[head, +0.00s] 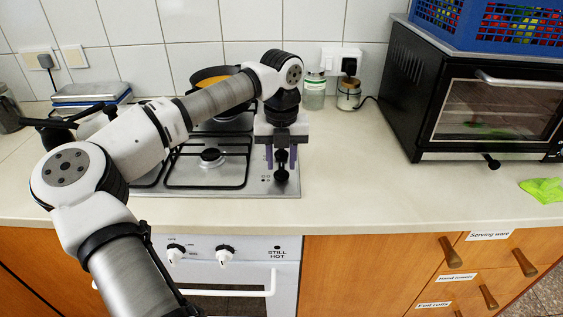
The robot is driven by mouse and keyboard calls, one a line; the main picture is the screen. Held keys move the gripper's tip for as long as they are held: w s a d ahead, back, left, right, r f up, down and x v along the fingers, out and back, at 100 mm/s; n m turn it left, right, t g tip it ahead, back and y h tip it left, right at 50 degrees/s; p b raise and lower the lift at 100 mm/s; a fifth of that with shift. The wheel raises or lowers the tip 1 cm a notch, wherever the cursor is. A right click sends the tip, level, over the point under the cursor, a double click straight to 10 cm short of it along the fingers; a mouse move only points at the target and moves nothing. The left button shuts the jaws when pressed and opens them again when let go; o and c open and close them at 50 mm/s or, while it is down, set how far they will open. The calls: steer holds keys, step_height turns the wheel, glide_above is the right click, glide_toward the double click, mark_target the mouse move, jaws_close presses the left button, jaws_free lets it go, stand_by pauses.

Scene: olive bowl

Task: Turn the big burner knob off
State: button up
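My gripper (281,162) points down over the right edge of the steel hob (258,183). Its two purple fingers are apart, one on each side of a black burner knob (281,157). I cannot tell whether they touch it. Another black knob (281,175) stands just in front of it, nearer the front edge of the hob. Any knobs further back are hidden by my gripper. The knob markings are too small to read, so I cannot tell which knob serves the big burner or how it is turned.
A pan (213,76) with orange contents stands on the back burner, partly behind my arm. Small jars (314,92) stand by the wall. A black toaster oven (480,105) is to the right. Oven knobs (225,254) are below. The counter (370,175) right of the hob is clear.

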mark_target(282, 167)
step_height(282, 167, up, 13)
steer(key=b, duration=0.1)
steer(key=shift+f, duration=0.15)
